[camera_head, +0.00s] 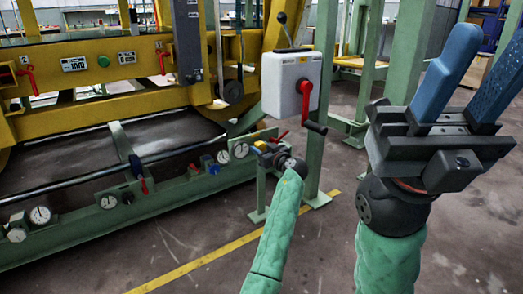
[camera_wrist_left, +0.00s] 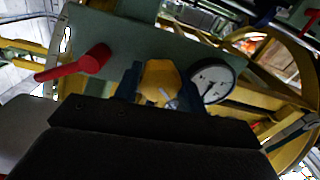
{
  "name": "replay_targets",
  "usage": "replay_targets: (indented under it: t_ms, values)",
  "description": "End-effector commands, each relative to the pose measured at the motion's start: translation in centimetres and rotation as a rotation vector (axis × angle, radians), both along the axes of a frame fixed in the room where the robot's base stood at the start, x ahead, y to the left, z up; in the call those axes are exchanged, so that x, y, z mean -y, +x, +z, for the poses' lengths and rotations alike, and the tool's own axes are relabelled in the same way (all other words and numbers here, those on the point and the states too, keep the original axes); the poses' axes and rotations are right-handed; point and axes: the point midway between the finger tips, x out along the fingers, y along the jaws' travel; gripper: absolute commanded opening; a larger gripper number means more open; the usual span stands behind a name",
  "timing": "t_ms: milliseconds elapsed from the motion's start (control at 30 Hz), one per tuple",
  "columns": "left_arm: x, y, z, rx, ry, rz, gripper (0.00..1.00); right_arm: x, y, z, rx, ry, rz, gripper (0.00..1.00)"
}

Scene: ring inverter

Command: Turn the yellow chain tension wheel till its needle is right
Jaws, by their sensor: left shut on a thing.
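The yellow chain tension wheel (camera_wrist_left: 160,82) sits on a grey-green panel, between the blue fingers of my left gripper (camera_wrist_left: 160,92) in the left wrist view. The fingers are shut on it from both sides. A white round gauge (camera_wrist_left: 212,80) with a dark rim is just right of the wheel; its needle is too small to read surely. In the head view, my left gripper (camera_head: 264,152) is at the right end of the green machine rail, beside a gauge (camera_head: 241,150); the wheel is mostly hidden there. My right gripper (camera_head: 488,70) is raised at the right, open and empty.
A red lever (camera_wrist_left: 78,65) sticks out left of the wheel in the left wrist view. In the head view, a white box (camera_head: 291,82) with a red crank (camera_head: 308,108) stands above the left gripper. More gauges (camera_head: 40,214) line the rail. Floor at front is clear.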

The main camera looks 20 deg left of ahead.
Motion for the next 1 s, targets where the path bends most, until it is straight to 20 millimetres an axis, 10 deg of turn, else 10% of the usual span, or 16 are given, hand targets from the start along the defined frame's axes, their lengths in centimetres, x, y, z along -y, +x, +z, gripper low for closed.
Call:
replay_targets:
  t_ms: [367,400,500,1000]
  values:
    - [-0.10,0.07,-0.01,0.001,-0.001,0.000,0.18,0.01,0.02,-0.07,0.000,-0.001,0.000,0.33]
    - [-0.10,0.07,0.00,0.001,-0.001,0.000,0.48,0.01,0.01,-0.06,0.000,0.000,0.000,0.33]
    - [-0.10,0.04,0.01,0.001,-0.001,0.000,0.62,0.01,0.00,-0.05,0.000,0.000,0.000,0.33]
    - [-0.33,-0.14,-0.10,-0.001,-0.001,0.003,0.62,-0.02,-0.08,0.08,0.002,0.002,0.002,0.33]
